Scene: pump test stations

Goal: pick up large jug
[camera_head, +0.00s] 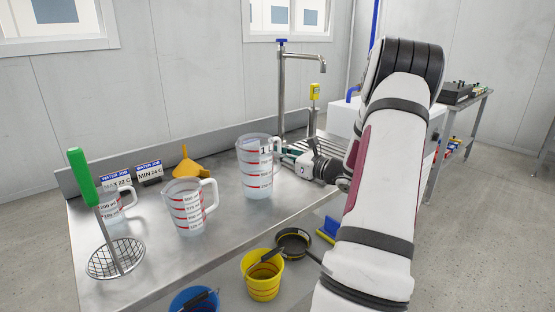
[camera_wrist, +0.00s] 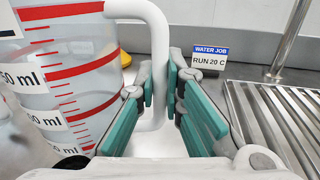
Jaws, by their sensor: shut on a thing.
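The large jug (camera_head: 255,172) is clear with red bands and a white handle, and appears upright on the steel bench. In the wrist view the jug (camera_wrist: 75,85) fills the left side, with its white handle (camera_wrist: 157,50) running down between my fingers. My gripper (camera_head: 286,154) is at the jug's right side. In the wrist view my gripper (camera_wrist: 160,85) has its teal-padded fingers on both sides of the handle, shut on it. The lower end of the handle is partly hidden by the fingers.
A medium jug (camera_head: 188,207), a small jug (camera_head: 117,204), a green-handled strainer (camera_head: 105,235) and a yellow funnel (camera_head: 186,163) are to the left. A tall tap (camera_head: 282,90) stands behind. A "RUN 20 C" sign (camera_wrist: 209,60) is by the ribbed drainer (camera_wrist: 280,110). Buckets (camera_head: 262,276) are below.

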